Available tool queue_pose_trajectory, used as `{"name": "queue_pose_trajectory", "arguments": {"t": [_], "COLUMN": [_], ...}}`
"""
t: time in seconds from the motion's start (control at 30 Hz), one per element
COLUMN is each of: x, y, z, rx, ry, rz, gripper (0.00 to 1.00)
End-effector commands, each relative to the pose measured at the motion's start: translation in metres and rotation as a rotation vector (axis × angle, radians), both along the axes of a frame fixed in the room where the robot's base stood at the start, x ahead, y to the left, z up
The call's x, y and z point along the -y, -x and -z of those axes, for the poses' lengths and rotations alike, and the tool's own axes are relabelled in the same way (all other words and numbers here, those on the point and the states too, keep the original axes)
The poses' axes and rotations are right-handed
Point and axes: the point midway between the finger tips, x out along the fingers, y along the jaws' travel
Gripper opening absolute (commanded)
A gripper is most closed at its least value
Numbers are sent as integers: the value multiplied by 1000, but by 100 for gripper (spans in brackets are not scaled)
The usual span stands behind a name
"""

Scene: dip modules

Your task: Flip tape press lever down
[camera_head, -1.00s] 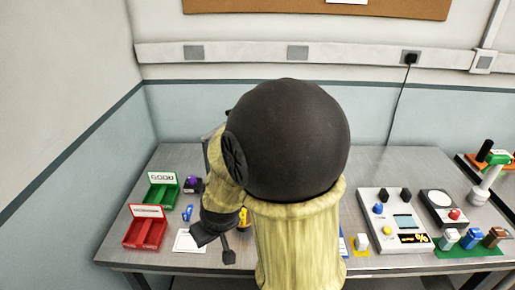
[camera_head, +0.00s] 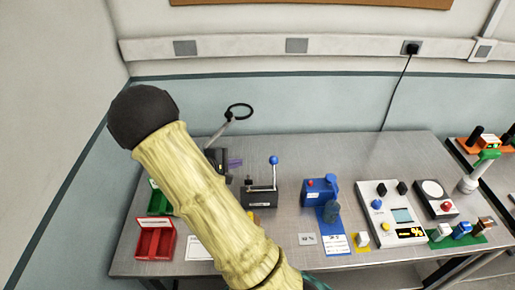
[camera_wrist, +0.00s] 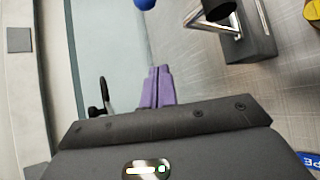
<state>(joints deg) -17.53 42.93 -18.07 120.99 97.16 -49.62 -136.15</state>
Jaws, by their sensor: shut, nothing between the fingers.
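The tape press (camera_head: 259,198) is a dark block on the bench, right of my forearm. Its metal lever (camera_head: 274,175) stands upright with a blue ball knob (camera_head: 274,160) on top. In the wrist view, the press body (camera_wrist: 250,45) is at the upper right and the blue knob (camera_wrist: 145,4) is cut by the top edge. My gripper (camera_head: 240,162) is shut and empty, with its purple fingers together. It is left of the knob at about the same picture height, apart from it. The fingers (camera_wrist: 159,72) also show in the wrist view.
A ring-headed stand (camera_head: 239,111) rises behind my gripper. A blue device (camera_head: 318,192) stands right of the press, with a control panel (camera_head: 392,220) beyond it. A red bin (camera_head: 154,240) is at the left; my arm partly covers a green bin. Bench is clear behind the blue device.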

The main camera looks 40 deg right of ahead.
Motion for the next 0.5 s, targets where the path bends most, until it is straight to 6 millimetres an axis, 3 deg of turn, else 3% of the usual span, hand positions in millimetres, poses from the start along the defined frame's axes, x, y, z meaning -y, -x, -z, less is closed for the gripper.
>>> {"name": "queue_pose_trajectory", "arguments": {"t": [0.5], "x": [8], "y": [5], "z": [0], "rx": [-49], "ry": [32], "rz": [19], "gripper": [0]}}
